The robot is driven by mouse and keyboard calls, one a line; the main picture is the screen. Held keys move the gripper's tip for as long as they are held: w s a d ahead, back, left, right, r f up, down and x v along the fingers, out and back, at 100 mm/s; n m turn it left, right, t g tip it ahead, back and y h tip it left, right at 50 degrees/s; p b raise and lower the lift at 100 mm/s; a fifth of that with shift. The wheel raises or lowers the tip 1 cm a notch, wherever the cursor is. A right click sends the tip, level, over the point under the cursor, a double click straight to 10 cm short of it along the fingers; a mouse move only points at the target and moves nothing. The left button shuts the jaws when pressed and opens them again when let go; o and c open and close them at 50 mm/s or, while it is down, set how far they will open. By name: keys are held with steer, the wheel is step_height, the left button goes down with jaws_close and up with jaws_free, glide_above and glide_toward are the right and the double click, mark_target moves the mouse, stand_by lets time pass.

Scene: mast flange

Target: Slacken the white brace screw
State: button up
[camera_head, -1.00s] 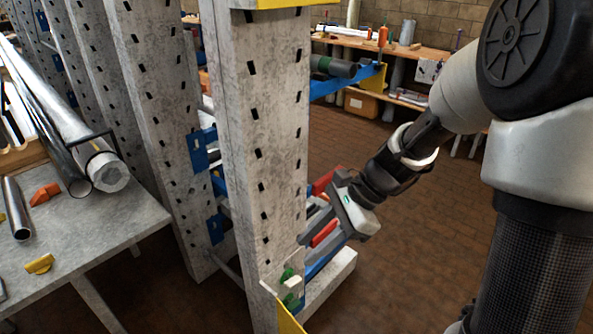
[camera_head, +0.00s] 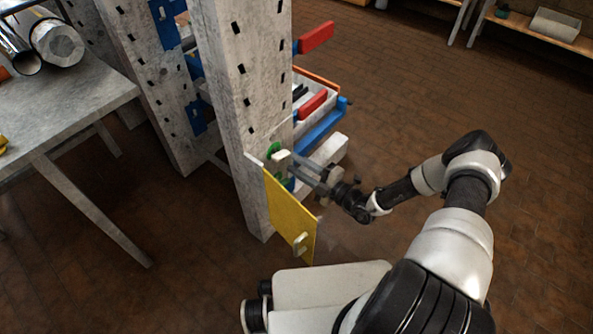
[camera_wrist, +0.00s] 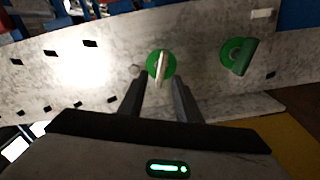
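The white brace screw (camera_wrist: 161,68) shows in the wrist view as a pale, upright wing on a round green base, set on the grey perforated post (camera_wrist: 100,75). In the head view, a white knob (camera_head: 282,158) shows beside green on the post. My gripper (camera_wrist: 159,82) is open, with one dark finger on each side of the white wing. I cannot tell whether either finger touches it. In the head view my gripper (camera_head: 300,166) reaches the post from the right. A second green fitting (camera_wrist: 238,56), with a green wing, sits to the right in the wrist view.
A yellow plate (camera_head: 288,215) with a pale handle hangs low on the post, just below my gripper. Red-handled parts (camera_head: 316,37) and a bin stand behind the post. A grey table (camera_head: 70,105) is at left.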

mark_target(284, 157)
steer(key=shift+w+f, duration=0.1)
steer(key=shift+f, duration=0.1)
steer(key=shift+b+x, duration=0.55)
steer(key=shift+x, duration=2.85)
steer(key=shift+c, duration=0.3)
steer(key=shift+d, duration=0.1)
jaws_close()
